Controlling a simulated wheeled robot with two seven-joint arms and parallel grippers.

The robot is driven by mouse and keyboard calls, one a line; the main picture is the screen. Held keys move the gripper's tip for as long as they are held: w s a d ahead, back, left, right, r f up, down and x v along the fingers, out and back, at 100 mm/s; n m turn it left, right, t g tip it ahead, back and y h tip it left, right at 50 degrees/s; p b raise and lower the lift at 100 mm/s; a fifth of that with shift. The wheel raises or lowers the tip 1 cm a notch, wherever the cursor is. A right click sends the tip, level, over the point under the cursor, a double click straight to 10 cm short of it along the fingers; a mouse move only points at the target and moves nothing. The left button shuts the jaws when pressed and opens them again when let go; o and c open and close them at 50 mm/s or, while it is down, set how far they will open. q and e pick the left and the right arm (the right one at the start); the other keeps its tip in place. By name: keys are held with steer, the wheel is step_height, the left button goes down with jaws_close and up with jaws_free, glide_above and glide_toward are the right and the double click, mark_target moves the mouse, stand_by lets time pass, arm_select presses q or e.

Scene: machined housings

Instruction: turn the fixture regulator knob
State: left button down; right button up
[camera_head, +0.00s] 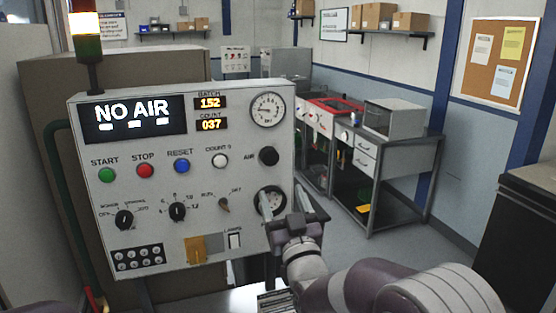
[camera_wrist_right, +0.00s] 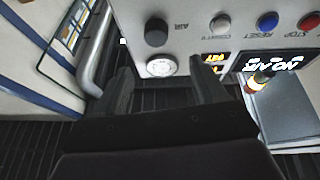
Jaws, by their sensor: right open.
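A round black knob (camera_head: 268,156) sits beside the AIR label on the grey control panel (camera_head: 150,225), under a round pressure gauge (camera_head: 268,110). The panel display reads NO AIR. My right gripper (camera_head: 283,200) is open and empty, below the knob and in front of a lower round dial (camera_head: 271,198), which it partly covers. The right wrist view is upside down; there the black knob (camera_wrist_right: 156,32) shows above the white gauge (camera_wrist_right: 161,66), and the open fingers flank the gauge in the picture. Contact with the panel cannot be told. My left gripper is not in view.
A signal lamp (camera_head: 86,25) stands on top. Benches (camera_head: 400,160) stand behind at right, with open floor before them.

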mark_target(271, 158)
steer(key=p+x, duration=0.1)
steer(key=x, duration=0.2)
steer(key=p+x, duration=0.2)
steer(key=x, duration=0.2)
steer(key=p+x, duration=0.2)
steer(key=x, duration=0.1)
steer(key=shift+w+d, duration=0.3)
steer(key=shift+w, duration=0.2)
steer(key=shift+w+a+r, duration=0.1)
steer(key=shift+a, duration=0.35)
steer(key=shift+w+d, duration=0.1)
steer(key=shift+d, duration=0.25)
steer(key=c, duration=1)
